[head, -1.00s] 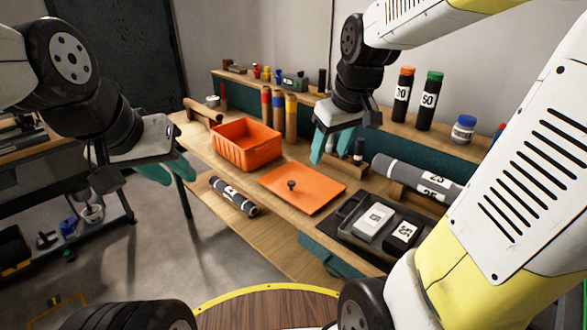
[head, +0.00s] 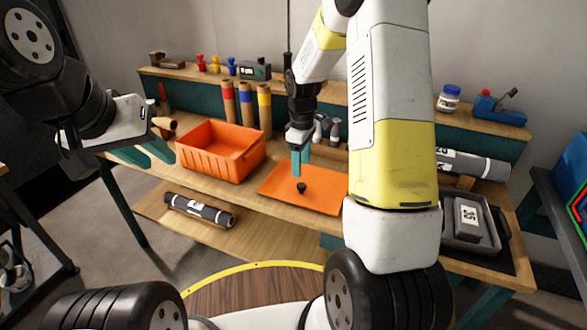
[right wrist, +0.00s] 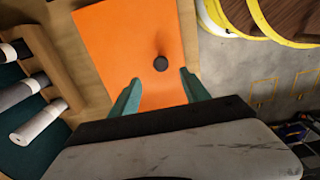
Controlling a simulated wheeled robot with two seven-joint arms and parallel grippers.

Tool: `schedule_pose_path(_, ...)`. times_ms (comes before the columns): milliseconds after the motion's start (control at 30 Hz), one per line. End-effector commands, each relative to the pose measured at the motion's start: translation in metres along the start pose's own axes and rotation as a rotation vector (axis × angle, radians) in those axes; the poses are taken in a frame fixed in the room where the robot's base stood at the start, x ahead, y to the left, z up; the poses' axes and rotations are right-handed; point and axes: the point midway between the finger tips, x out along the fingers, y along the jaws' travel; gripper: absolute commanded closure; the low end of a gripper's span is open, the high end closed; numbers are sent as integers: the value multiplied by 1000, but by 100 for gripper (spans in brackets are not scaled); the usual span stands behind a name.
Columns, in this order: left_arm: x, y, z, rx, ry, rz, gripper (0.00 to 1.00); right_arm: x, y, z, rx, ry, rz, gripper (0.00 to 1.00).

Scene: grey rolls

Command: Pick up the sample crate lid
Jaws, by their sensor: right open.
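The crate lid (head: 277,189) is a flat orange panel with a dark knob (head: 301,187). It lies flat on the wooden workbench beside the open orange crate (head: 221,160). My right gripper (head: 300,172) hangs over the lid, fingers down, close to the knob. In the right wrist view its two teal fingers (right wrist: 157,96) are open over the orange lid (right wrist: 115,45), and the knob (right wrist: 160,63) stands a little ahead, between their lines, not gripped. My left gripper (head: 157,155) is at the left, away from the lid, with teal fingers apart and nothing between them.
Upright rolls (head: 264,110) stand behind the crate. A labelled grey roll (head: 199,210) lies on the lower shelf. A grey tray (head: 470,225) and a lying roll (head: 475,164) are on the right of the bench. My right arm hides part of the bench.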

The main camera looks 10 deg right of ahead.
Motion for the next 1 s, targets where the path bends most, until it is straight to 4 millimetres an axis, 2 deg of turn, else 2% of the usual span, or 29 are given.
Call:
schedule_pose_path(500,0,0,0,0,0,0,69,67,-3,3,2,-2,-2,46)
schedule_pose_path(800,0,0,0,0,0,0,69,72,-2,2,2,0,0,46)
schedule_pose_path(867,0,0,0,0,0,0,69,72,-2,2,2,0,0,56)
schedule_pose_path(1000,0,0,0,0,0,0,69,72,-2,2,2,0,0,83)
